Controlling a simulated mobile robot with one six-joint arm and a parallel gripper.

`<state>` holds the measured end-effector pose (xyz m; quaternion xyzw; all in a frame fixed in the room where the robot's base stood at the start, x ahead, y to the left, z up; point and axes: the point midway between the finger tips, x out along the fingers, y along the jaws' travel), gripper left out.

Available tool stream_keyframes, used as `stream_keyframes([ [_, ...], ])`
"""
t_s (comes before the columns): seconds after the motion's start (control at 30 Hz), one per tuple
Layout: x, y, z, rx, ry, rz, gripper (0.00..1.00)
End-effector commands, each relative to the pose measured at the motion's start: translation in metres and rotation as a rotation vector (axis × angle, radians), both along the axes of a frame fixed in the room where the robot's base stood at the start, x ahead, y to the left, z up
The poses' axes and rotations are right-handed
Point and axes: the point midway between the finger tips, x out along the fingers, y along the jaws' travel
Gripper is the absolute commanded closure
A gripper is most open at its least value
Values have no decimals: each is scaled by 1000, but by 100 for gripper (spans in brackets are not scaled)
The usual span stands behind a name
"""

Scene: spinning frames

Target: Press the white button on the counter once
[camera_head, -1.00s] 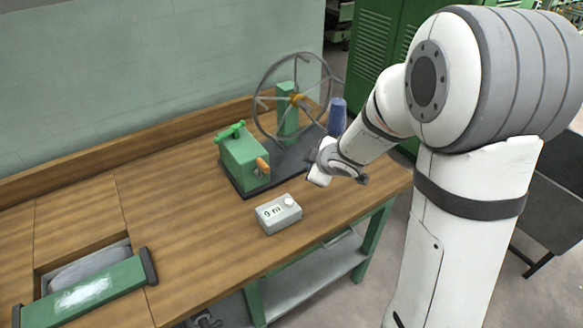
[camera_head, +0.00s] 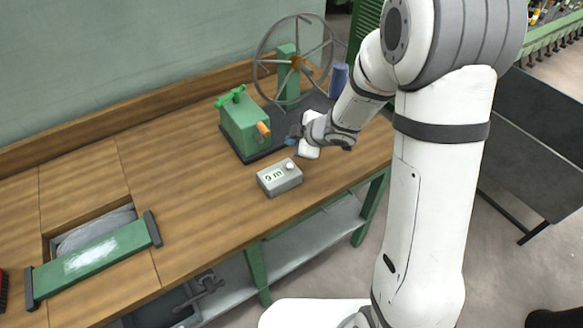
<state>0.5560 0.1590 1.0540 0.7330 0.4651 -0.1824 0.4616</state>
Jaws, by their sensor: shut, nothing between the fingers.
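The white button (camera_head: 290,164) is a small round knob on the top right of a grey box (camera_head: 279,183). The box sits on the wooden counter (camera_head: 190,205) near its front edge and has a small display with dark characters. My gripper (camera_head: 294,141) is at the end of my white arm, just behind the button and slightly above the counter. It is apart from the button in the picture. The gripper is shut and empty. Its fingertips look small and dark against the machine base.
A green machine (camera_head: 243,125) with an orange knob and a spoked wheel (camera_head: 297,62) stand on a dark base behind the box. A blue cylinder (camera_head: 338,80) is beside the wheel. A green-framed part (camera_head: 92,257) lies at the left. The counter left of the box is clear.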

Motion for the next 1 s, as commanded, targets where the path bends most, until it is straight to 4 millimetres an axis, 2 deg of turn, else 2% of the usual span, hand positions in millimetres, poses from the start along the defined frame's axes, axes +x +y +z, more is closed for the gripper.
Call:
stream_keyframes([
  [0.03, 0, 0, -13, 0, 0, 0, 100],
  [0.43, 0, -1, -64, 0, 0, -2, 100],
  [0.6, 0, -1, -71, 0, 0, -2, 100],
  [1.0, 0, -1, -70, 0, 0, -2, 100],
])
